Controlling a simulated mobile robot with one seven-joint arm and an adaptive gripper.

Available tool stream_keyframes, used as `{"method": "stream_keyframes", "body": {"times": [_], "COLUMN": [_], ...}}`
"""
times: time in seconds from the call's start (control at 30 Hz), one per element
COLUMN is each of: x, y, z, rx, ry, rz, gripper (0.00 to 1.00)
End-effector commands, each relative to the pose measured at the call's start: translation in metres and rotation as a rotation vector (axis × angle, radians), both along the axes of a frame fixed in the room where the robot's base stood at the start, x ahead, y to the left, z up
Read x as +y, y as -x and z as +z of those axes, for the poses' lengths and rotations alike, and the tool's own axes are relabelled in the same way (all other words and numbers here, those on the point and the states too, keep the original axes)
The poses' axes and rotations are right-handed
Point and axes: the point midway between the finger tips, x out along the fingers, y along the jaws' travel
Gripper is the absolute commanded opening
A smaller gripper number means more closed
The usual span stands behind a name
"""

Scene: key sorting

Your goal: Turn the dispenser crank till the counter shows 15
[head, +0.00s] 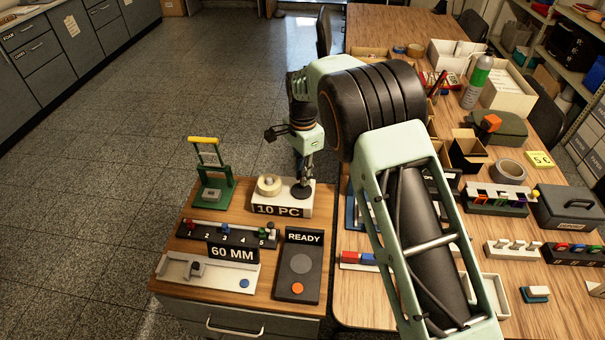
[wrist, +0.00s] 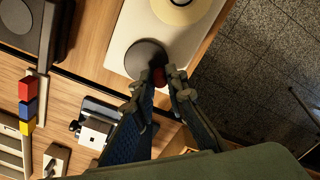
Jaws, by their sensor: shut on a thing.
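My gripper (head: 305,179) points down over the disc. In the wrist view its fingertips (wrist: 166,82) are closed around the knob, which they partly cover.
A green press with a yellow handle (head: 212,185) stands left of the dispenser. In front are a numbered black bar (head: 218,232), a "60 MM" gauge (head: 232,253) and a "READY" panel (head: 299,264). The table at right is crowded; open floor lies left.

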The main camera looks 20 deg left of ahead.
Motion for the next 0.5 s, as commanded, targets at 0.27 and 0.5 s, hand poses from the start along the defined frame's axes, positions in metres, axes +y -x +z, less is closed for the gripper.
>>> {"method": "stream_keyframes", "body": {"times": [0.27, 0.5], "x": [0.0006, 0.0004], "y": [-0.0008, -0.0006], "z": [0.0011, 0.0008], "rx": [-0.002, -0.002], "ry": [-0.002, -0.001], "rz": [-0.001, 0.0], "gripper": [0.0, 0.3]}}
